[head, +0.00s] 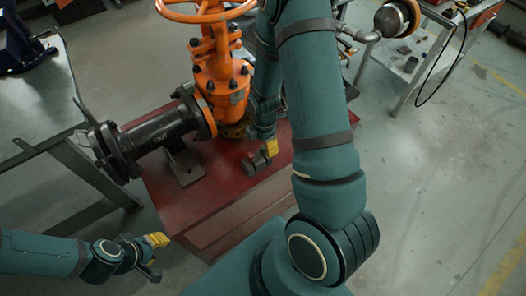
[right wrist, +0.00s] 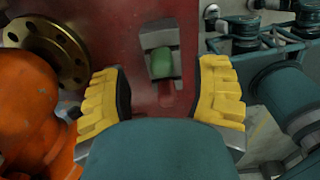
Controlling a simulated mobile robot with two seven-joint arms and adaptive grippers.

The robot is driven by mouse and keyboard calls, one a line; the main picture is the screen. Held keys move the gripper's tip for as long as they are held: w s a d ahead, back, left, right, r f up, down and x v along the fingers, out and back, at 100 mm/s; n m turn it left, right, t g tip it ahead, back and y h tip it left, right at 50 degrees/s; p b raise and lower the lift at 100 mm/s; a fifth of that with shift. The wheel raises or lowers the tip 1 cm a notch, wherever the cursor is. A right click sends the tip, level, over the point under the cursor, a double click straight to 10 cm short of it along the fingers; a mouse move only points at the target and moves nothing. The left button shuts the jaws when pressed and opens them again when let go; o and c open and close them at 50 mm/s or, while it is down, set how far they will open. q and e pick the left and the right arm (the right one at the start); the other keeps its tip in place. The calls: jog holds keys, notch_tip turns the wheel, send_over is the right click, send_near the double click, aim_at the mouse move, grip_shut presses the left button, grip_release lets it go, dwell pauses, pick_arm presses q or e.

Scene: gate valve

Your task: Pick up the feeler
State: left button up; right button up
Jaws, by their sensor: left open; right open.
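No feeler can be made out for certain. In the right wrist view a small green rounded piece (right wrist: 163,63) sits against a grey metal part on the red surface, and I cannot tell whether it is the feeler. My right gripper (right wrist: 162,98) is open, its yellow fingers apart on either side below that piece, with nothing held. In the head view my right gripper (head: 265,155) is beside the valve, over the red stand, partly hidden by my arm. My left gripper (head: 154,257) is open and empty at the lower left, left of the stand.
The orange gate valve (head: 222,80) stands on the red stand (head: 185,210), with a dark flanged pipe (head: 155,137) to its left. A brass flange (right wrist: 45,50) is close on the left in the right wrist view. A metal table (head: 40,100) stands left, a bench (head: 408,65) at upper right. Floor at right is clear.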

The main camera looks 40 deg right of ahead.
jog(key=f, duration=0.1)
jog(key=f+b, duration=0.1)
jog(key=f, duration=0.3)
jog(key=shift+a, duration=0.25)
jog(key=shift+c, duration=0.2)
grip_shut()
